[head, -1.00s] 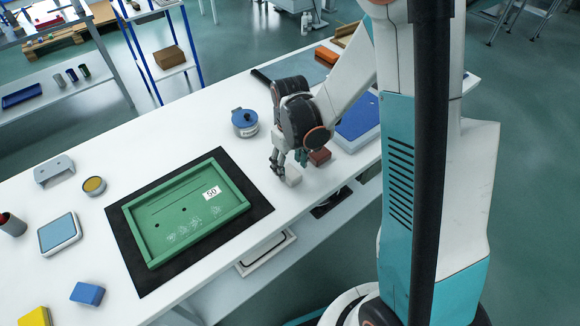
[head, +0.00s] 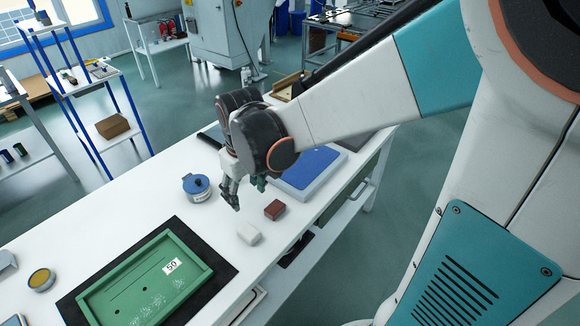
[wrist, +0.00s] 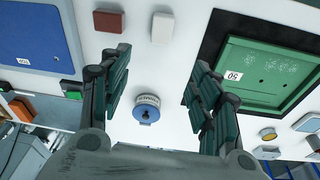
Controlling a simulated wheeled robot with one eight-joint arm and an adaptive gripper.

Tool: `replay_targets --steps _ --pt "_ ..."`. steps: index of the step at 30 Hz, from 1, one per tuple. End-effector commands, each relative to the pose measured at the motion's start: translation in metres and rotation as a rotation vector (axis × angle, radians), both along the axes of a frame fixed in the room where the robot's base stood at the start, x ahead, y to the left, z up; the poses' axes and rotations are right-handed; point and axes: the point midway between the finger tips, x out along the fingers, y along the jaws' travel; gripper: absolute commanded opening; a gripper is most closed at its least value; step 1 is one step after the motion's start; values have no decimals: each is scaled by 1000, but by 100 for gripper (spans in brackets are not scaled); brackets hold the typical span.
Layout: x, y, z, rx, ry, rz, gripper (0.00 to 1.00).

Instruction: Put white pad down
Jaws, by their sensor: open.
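The white pad (head: 249,233) lies on the white table between the green tray and a brown-red block. It also shows in the wrist view (wrist: 162,28), at the top middle, apart from my fingers. My gripper (head: 236,199) is above the table, behind and a little left of the pad in the head view. In the wrist view my gripper (wrist: 160,85) has its two fingers spread wide with nothing between them but the table and a blue-lidded tin farther off.
The brown-red block (head: 274,209) lies beside the pad. A green tray (head: 198,249) marked 50 sits on a black mat. A blue-topped panel (head: 318,163) lies on the right, and the blue-lidded tin (head: 197,187) stands on the left. Bare table surrounds the pad.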

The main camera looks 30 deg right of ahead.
Motion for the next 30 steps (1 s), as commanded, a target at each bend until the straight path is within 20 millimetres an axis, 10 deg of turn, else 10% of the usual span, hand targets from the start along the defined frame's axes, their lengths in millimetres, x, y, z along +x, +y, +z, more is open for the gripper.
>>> replay_targets --steps 13,30 --pt "-77 1 70 40 -263 -126 57" --pt "-123 1 89 89 -451 -213 57"
